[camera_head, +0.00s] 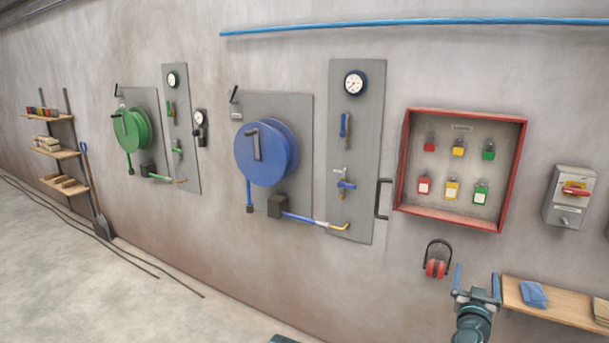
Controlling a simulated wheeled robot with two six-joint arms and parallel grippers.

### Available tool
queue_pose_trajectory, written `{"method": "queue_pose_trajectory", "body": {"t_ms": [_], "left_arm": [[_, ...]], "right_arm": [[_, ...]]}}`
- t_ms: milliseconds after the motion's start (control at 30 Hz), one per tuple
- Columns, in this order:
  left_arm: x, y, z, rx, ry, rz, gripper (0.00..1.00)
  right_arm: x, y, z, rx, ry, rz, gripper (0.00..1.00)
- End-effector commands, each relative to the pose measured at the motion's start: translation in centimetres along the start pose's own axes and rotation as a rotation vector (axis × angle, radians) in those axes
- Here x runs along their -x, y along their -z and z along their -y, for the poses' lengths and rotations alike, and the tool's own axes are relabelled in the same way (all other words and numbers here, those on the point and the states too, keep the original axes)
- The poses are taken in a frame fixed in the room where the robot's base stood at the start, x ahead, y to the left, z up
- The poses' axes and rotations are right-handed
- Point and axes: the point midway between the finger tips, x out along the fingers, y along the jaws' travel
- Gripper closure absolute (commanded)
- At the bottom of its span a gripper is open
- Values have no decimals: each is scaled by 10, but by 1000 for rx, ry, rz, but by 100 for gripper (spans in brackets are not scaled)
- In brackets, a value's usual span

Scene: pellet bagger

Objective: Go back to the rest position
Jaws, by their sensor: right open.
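My right gripper (477,280) shows at the bottom right, its two blue fingers apart and pointing up, with nothing visible between them. It is left of a wooden shelf (550,305) and below red ear defenders (436,268) hanging on the wall. I cannot tell how far it is from the wall. My left gripper is not in view; only a small dark teal piece, probably of my own body, shows at the bottom edge.
A red-framed lock cabinet (515,165) with several padlocks, a blue reel (275,160), a green reel (130,135) and gauge panels (365,130) are on the wall. A switch box (563,210) is at right. A shovel (92,185) leans at left. Open floor is at lower left.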

Motion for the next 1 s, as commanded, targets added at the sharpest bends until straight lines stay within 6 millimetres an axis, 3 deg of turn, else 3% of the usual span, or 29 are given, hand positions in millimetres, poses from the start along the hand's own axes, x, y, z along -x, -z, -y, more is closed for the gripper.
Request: {"method": "queue_pose_trajectory", "body": {"t_ms": [367,667,767,867,1000], "left_arm": [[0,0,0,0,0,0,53],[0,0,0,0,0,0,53],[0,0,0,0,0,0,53],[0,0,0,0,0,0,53],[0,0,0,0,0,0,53]], "right_arm": [[6,-13,55,5,157,61,7],[33,-43,140,25,400,199,7],[55,-62,181,45,522,293,7],[91,-89,226,83,658,431,7],[154,-132,271,168,812,674,7]]}}
